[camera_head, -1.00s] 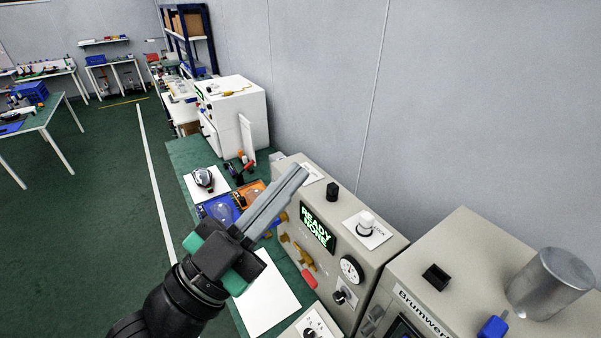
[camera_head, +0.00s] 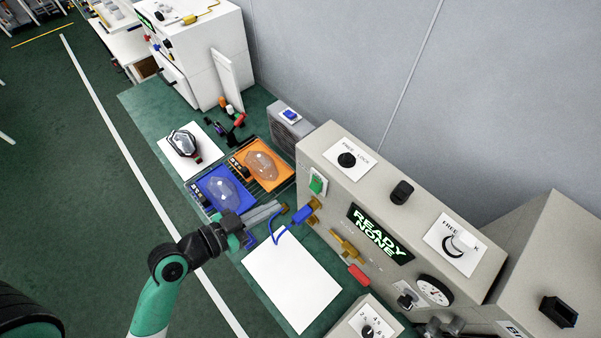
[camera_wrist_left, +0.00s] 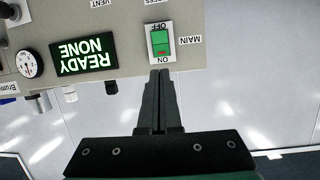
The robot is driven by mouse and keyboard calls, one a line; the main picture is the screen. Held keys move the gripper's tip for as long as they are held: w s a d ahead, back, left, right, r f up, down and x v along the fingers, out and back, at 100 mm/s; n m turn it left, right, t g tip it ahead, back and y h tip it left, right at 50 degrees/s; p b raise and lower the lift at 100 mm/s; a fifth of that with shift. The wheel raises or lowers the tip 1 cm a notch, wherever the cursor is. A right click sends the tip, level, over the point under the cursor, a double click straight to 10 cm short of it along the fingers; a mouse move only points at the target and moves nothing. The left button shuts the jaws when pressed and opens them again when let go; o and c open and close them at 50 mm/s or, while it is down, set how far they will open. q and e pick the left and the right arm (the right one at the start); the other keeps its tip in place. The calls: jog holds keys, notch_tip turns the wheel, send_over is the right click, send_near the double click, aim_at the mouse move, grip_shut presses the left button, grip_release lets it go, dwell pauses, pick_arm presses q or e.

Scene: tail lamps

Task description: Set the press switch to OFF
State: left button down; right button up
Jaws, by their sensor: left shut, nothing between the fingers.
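The grey press box (camera_head: 330,148) carries a green rocker switch (camera_head: 317,184) on its front face, near the left end. In the left wrist view the same switch (camera_wrist_left: 160,42) appears upside down, labelled MAIN, with OFF above it and ON below it in the picture. A small red mark shows near its ON end. My left gripper (camera_head: 281,207) is shut and empty, its tips pointing at the press front, below and left of the switch. In the left wrist view its fingertips (camera_wrist_left: 160,73) overlap the area just under the ON label; contact is not clear.
A blue plug with a blue cable (camera_head: 301,215) and brass fittings (camera_head: 345,246) stick out of the press front near my left gripper. A display (camera_head: 379,234) reads READY NONE. Blue (camera_head: 224,190) and orange (camera_head: 261,162) trays hold clear lamp parts. A white sheet (camera_head: 292,281) lies in front.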

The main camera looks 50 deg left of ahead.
pick_arm(q)
notch_tip(320, 180, down, 2)
jog(key=s+n, duration=0.1)
jog(key=s, duration=0.1)
jog(key=p, duration=0.2)
send_near(316, 184)
jog(key=w+a+f, duration=0.1)
jog(key=w+f, duration=0.3)
jog(key=w, duration=0.1)
jog(key=shift+w+f+g+y, duration=0.3)
jog(key=shift+w+f+y, duration=0.05)
jog(key=shift+y, duration=0.05)
pick_arm(e)
jog(key=shift+d+r+y, duration=0.15)
jog(key=shift+r, duration=0.45)
jog(key=shift+d+r+y, duration=0.15)
jog(key=shift+r, duration=0.45)
